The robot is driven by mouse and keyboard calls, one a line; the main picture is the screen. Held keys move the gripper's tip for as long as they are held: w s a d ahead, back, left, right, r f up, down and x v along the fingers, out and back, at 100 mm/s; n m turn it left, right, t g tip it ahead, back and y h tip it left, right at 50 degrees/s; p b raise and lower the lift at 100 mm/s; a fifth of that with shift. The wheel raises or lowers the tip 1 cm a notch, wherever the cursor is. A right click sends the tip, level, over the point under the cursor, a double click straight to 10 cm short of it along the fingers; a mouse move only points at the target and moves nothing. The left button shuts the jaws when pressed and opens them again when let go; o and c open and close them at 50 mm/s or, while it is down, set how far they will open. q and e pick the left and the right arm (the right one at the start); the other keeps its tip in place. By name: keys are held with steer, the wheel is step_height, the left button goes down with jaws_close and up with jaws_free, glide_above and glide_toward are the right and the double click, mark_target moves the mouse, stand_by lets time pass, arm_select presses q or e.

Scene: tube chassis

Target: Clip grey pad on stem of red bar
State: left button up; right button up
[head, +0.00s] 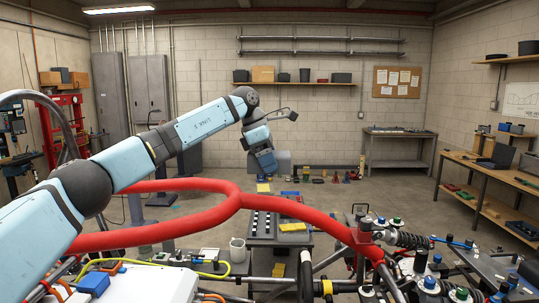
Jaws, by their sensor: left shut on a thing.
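The red bar (165,232) is a thick bent tube that spans the view from the left. Its two branches join near the middle, and a single stem (300,212) runs from there down to the right, to a mount. My left arm reaches in from the left above the bar. My left gripper (267,163) points down, beyond and above the fork. It is shut on what looks like the grey pad (284,161), a grey block at its fingers, partly hidden by them. The pad is apart from the stem. My right gripper is not in view.
A coil-over shock (408,240) and several tubes and fittings crowd the lower right. A checkered strip (262,224) and a white cup (238,249) sit below the fork. A workbench (500,178) stands at the right. The air above the stem looks free.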

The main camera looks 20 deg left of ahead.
mark_target(270, 197)
arm_select(q)
steer(key=shift+f+b, duration=0.35)
steer(key=shift+f, duration=0.15)
steer(key=shift+f+b, duration=0.35)
steer(key=shift+f, duration=0.3)
steer(key=shift+f+b, duration=0.35)
steer(key=shift+f, duration=0.15)
step_height(270, 197, down, 4)
steer(key=b, duration=0.3)
steer(key=shift+r, duration=0.2)
steer(key=shift+f+b, duration=0.5)
steer(key=shift+f, duration=0.85)
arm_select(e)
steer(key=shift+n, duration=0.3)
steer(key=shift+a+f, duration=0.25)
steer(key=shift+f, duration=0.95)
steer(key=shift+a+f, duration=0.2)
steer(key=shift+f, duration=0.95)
arm_select(q)
steer(key=o, duration=0.9)
steer(key=shift+r, duration=0.1)
